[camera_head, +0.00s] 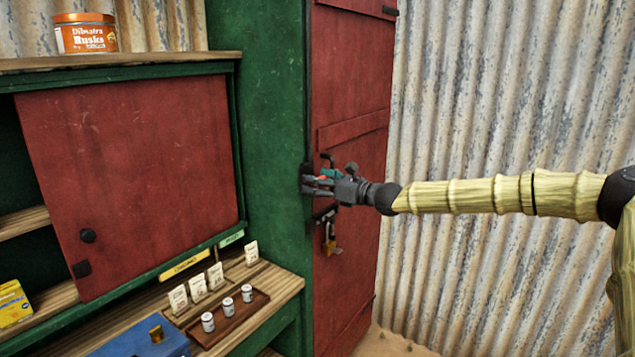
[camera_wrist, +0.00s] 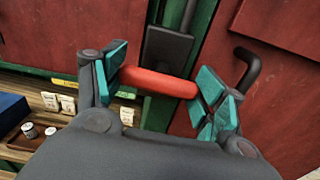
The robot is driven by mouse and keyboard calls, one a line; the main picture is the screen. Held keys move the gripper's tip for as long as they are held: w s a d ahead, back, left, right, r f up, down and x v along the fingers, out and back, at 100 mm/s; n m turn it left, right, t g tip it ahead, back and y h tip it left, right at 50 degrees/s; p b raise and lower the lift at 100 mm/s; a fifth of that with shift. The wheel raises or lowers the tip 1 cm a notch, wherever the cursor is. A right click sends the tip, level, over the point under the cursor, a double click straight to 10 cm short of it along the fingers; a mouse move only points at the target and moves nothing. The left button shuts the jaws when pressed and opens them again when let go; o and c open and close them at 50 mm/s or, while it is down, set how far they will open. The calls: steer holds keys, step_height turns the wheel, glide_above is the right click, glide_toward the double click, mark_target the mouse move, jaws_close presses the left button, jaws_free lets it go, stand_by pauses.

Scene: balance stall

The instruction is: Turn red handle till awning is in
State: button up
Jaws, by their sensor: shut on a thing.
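The red handle (camera_wrist: 158,83) lies crosswise between the teal pads of my gripper (camera_wrist: 163,82) in the wrist view. The pads press on its two ends, so my gripper is shut on it. A dark metal bracket (camera_wrist: 166,52) stands just behind the handle. The awning is not in view.
A red door (camera_head: 350,100) with a brass padlock (camera_head: 329,238) is right beside my gripper. A counter at lower left holds a tray (camera_head: 262,300) with small jars. A red panel (camera_head: 130,170) covers part of the shelves. Corrugated wall (camera_head: 500,90) stands behind my arm.

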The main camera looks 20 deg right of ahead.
steer(key=shift+f+b, duration=0.2)
steer(key=shift+b, duration=0.7)
steer(key=shift+n+b, duration=0.4)
steer(key=shift+b, duration=0.4)
steer(key=shift+r, duration=0.2)
steer(key=o, duration=1)
steer(key=shift+v, duration=6.05)
